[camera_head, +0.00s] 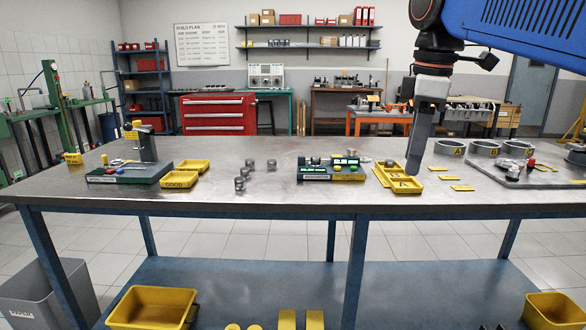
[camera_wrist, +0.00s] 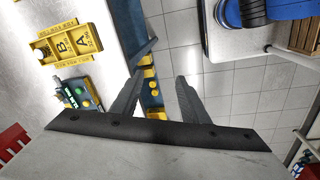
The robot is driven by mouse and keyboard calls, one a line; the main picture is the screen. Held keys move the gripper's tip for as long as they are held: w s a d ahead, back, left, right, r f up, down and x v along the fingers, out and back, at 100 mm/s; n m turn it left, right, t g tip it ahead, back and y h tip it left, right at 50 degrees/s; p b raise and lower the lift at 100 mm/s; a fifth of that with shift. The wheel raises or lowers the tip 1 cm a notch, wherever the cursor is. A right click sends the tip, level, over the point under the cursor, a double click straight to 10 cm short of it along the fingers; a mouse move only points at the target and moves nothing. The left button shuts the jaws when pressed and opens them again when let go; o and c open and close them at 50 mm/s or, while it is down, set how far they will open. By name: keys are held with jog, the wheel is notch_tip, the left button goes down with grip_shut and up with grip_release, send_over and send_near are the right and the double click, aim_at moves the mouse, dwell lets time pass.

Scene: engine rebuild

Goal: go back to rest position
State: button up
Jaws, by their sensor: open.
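My gripper (camera_head: 412,168) hangs from my blue arm at the right of the head view, pointing down over or in front of the workbench (camera_head: 300,198). In the wrist view its two dark fingers (camera_wrist: 158,88) stand apart with nothing between them. In the head view its tip appears beside the yellow divided tray (camera_head: 384,179). In the wrist view this tray, marked A and B (camera_wrist: 40,53), lies to the left, apart from the fingers. The gap between tip and bench cannot be told.
A device with green displays (camera_head: 316,174) stands left of the tray. Several small metal cylinders (camera_head: 240,183), yellow bins (camera_head: 181,181) and a stand (camera_head: 146,145) are further left. Metal rings (camera_head: 484,148) and a grey plate with parts (camera_head: 545,175) are at right.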

jog(key=s+d+f+m+t, duration=0.1)
jog(key=s+f+m, duration=0.3)
jog(key=f, duration=0.6)
jog(key=s+d+f+m+t, duration=0.1)
jog(key=s+d+f+m, duration=0.2)
jog(key=f, duration=0.8)
jog(key=s+d+f+m+t, duration=0.1)
jog(key=s+d+f+m, duration=0.1)
jog(key=s+f+m, duration=0.4)
jog(key=s+f, duration=0.3)
jog(key=f, duration=0.1)
jog(key=shift+f+m, duration=0.2)
jog(key=shift+m, duration=0.1)
dwell(0.9)
